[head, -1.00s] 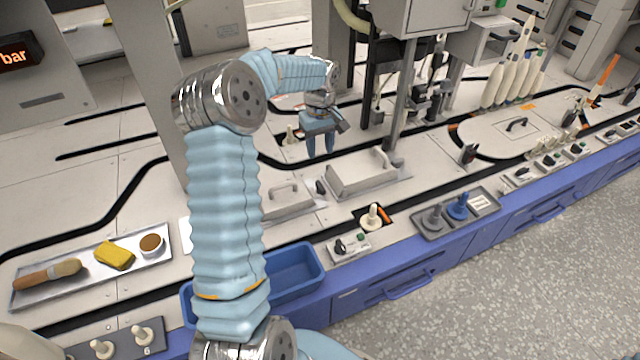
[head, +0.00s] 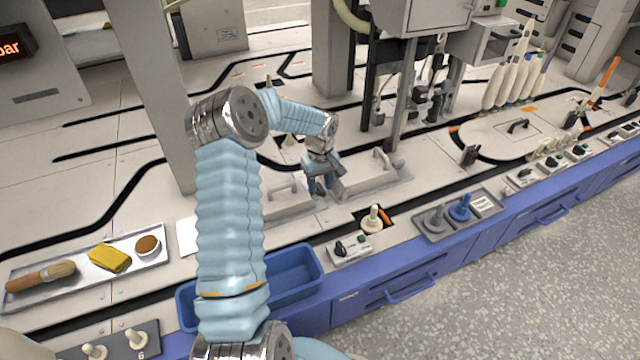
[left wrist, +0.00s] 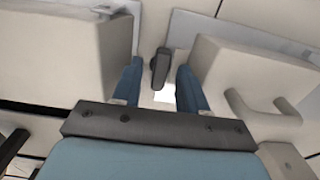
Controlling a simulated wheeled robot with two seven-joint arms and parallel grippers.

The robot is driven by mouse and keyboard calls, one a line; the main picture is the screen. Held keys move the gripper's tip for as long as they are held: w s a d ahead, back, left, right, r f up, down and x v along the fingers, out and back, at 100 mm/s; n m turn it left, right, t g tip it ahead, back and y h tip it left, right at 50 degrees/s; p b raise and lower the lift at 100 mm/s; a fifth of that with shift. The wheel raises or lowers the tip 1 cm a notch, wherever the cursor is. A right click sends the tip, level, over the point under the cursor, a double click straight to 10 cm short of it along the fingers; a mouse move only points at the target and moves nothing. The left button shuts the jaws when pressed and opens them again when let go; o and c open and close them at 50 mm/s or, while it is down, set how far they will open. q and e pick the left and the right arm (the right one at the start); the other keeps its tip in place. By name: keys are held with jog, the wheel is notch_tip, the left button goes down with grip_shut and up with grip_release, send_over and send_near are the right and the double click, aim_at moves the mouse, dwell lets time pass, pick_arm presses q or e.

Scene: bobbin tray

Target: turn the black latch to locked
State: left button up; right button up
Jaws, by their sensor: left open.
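The black latch (left wrist: 160,66) shows in the left wrist view as a small upright dark handle between two pale box-shaped covers. My left gripper (left wrist: 160,84) is open, with one blue finger on each side of the latch. The fingers stand apart from it in the picture; I cannot tell the exact depth. In the head view my left gripper (head: 319,188) points down between the two covers and hides the latch. My right gripper is not in view.
The left cover (head: 290,205) and the right cover (head: 375,183), each with a handle, flank the gripper closely. In front are a blue bin (head: 293,277), a small switch panel (head: 350,250) and a cream knob (head: 373,222). A metal tray (head: 85,270) lies at left.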

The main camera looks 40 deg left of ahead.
pick_arm(q)
grip_shut()
jog(key=shift+r+m, duration=0.1)
jog(key=shift+m, duration=0.4)
jog(key=m+p, duration=0.1)
jog(key=m, duration=0.1)
jog(key=shift+m, duration=0.4)
jog(key=m+p, duration=0.1)
jog(key=m, duration=0.4)
jog(key=shift+p, duration=0.3)
jog(key=m+p, duration=0.1)
jog(key=m, duration=0.8)
jog(key=shift+p, duration=0.35)
